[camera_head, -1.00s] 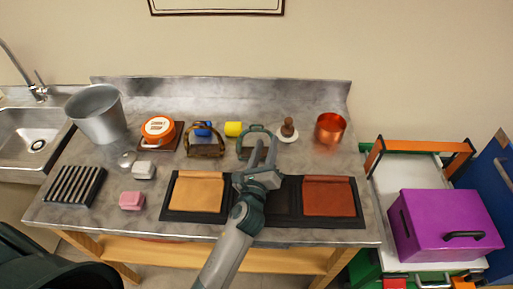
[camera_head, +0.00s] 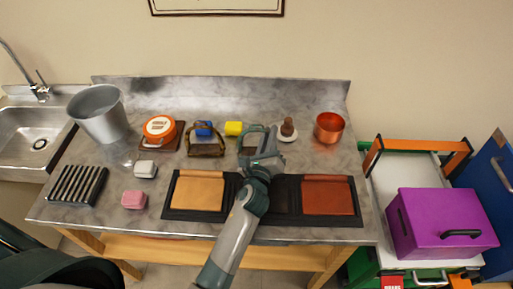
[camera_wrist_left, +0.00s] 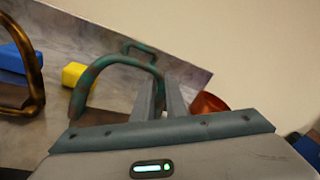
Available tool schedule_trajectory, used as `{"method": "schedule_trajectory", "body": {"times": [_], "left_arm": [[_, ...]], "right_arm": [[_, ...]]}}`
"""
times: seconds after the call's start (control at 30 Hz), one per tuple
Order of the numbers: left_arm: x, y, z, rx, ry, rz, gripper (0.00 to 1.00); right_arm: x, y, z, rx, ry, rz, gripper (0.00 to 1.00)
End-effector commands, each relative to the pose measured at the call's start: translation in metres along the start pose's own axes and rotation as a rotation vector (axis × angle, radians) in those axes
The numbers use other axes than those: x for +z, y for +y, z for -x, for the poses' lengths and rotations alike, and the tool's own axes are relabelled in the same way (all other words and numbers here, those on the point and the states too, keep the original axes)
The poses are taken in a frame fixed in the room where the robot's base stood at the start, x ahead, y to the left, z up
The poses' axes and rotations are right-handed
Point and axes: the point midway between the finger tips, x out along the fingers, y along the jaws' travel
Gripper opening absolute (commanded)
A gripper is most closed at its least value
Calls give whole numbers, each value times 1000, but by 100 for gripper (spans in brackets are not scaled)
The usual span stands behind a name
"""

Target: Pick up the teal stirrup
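The teal stirrup (camera_head: 245,137) stands on the metal worktop near its middle, partly hidden by my left gripper (camera_head: 268,137) in the head view. In the left wrist view the stirrup (camera_wrist_left: 118,62) is an arch with a small loop on top. The fingers of my left gripper (camera_wrist_left: 160,98) show apart at the stirrup's right side. That side of the arch runs down to the gap between the fingers; its lower part is hidden, and I cannot tell whether they touch it. My right gripper is not in view.
A bronze stirrup (camera_head: 206,149), a blue block (camera_head: 204,129) and a yellow block (camera_head: 234,128) are to the left. A brown-handled tool (camera_head: 288,128) and a copper pot (camera_head: 329,128) are to the right. Tan (camera_head: 198,191) and brown (camera_head: 327,197) leather pads lie in front.

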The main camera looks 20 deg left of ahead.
Motion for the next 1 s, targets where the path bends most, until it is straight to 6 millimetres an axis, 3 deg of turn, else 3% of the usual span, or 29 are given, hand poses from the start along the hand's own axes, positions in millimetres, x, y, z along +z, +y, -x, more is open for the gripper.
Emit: {"method": "schedule_trajectory", "body": {"times": [0.43, 0.63, 0.87, 1.0], "left_arm": [[2, -1, 0, -1, -1, -1, 0], [11, -6, -1, -3, -4, -2, 0], [38, -24, 0, -6, -4, -2, 0], [37, -46, 21, -3, -1, 3, 0]], "right_arm": [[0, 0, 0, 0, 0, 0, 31], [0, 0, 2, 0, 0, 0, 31], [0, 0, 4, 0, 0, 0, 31], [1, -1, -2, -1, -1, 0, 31]]}}
